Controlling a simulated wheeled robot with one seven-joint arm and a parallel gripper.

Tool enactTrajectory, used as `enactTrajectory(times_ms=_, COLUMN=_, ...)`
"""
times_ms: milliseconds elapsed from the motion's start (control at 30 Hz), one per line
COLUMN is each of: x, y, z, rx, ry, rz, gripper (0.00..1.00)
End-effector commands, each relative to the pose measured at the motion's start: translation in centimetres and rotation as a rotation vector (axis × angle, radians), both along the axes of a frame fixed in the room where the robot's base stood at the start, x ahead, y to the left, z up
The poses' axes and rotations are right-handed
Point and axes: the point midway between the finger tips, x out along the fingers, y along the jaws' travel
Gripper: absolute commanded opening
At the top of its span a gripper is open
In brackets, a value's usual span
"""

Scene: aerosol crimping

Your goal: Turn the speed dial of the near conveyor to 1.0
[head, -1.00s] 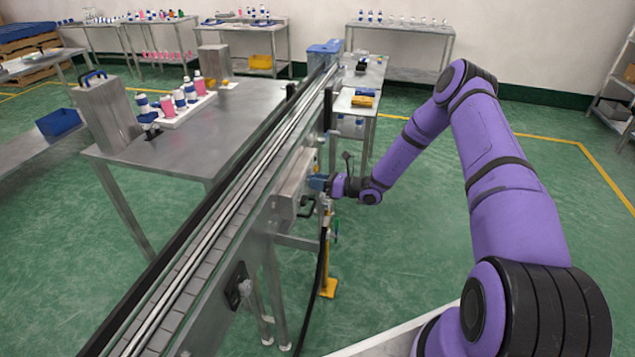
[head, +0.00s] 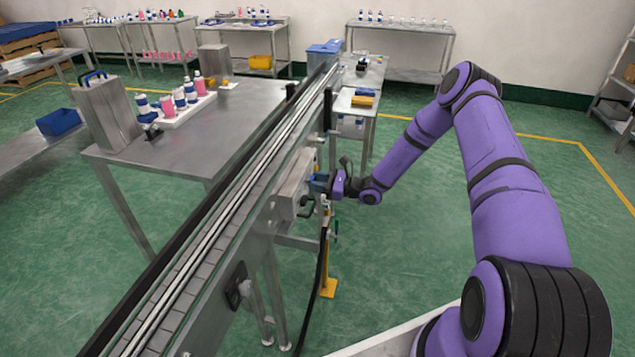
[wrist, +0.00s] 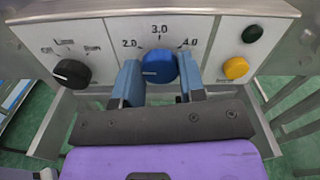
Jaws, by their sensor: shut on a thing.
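The speed dial (wrist: 158,66) is a blue round knob on the control box of the near conveyor (head: 238,212). The printed marks 2.0, 3.0 and 4.0 show above the dial in the wrist view; no 1.0 mark is visible. I cannot read its pointer clearly. My gripper (wrist: 161,78) is shut on the dial, with one blue finger on each side of it. In the head view my gripper (head: 318,183) is at the conveyor's side, and the dial is hidden there.
On the same panel (wrist: 110,38), a black selector knob (wrist: 72,73) sits left of the dial. A yellow button (wrist: 236,68) and a dark green button (wrist: 252,34) sit to the right. A steel table (head: 225,110) stands beyond the conveyor. Green floor (head: 410,250) is clear at right.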

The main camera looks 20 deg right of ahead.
Motion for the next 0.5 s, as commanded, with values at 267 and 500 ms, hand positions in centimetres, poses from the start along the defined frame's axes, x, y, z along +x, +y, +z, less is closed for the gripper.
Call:
enactTrajectory(times_ms=267, x=-0.04, y=-0.05, z=-0.10, rx=-0.151, ry=-0.205, rz=-0.001, gripper=0.14)
enactTrajectory(times_ms=500, x=-0.05, y=-0.03, z=-0.10, rx=-0.255, ry=-0.349, rz=-0.002, gripper=0.14)
